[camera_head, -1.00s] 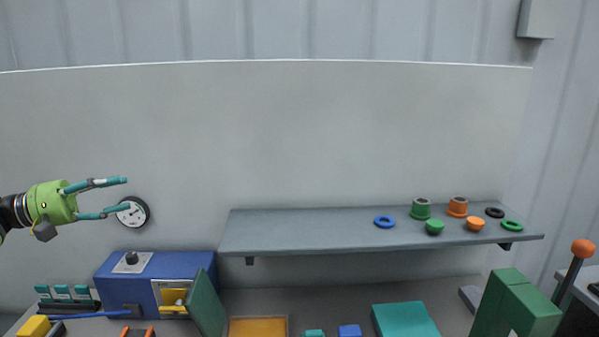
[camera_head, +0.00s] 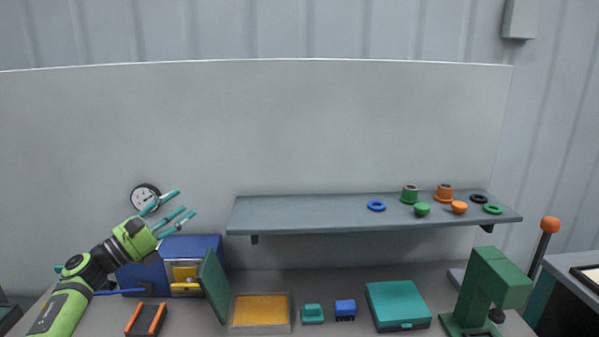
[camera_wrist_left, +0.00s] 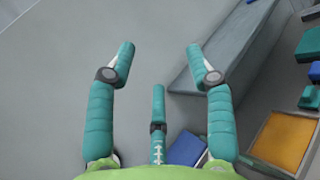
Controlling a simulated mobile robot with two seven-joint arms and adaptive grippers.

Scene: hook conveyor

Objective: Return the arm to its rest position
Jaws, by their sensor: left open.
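My left gripper (camera_head: 171,208) is green with teal fingers and stands in front of the blue box at the left of the bench. Its fingers are spread, point up and right, and hold nothing. In the left wrist view the open fingers (camera_wrist_left: 160,62) face the grey wall, with nothing between them. My green left forearm comes in from the lower left. The gripper hides part of the blue box (camera_head: 210,243), whose green door (camera_head: 213,286) stands open. My right gripper is not in view.
A grey shelf (camera_head: 300,214) with rings and knobs hangs on the wall at right. A round gauge (camera_head: 145,197) is just behind the fingers. An orange tray (camera_head: 259,329), teal case (camera_head: 398,303) and green press (camera_head: 490,280) stand on the bench. The space above the shelf is clear.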

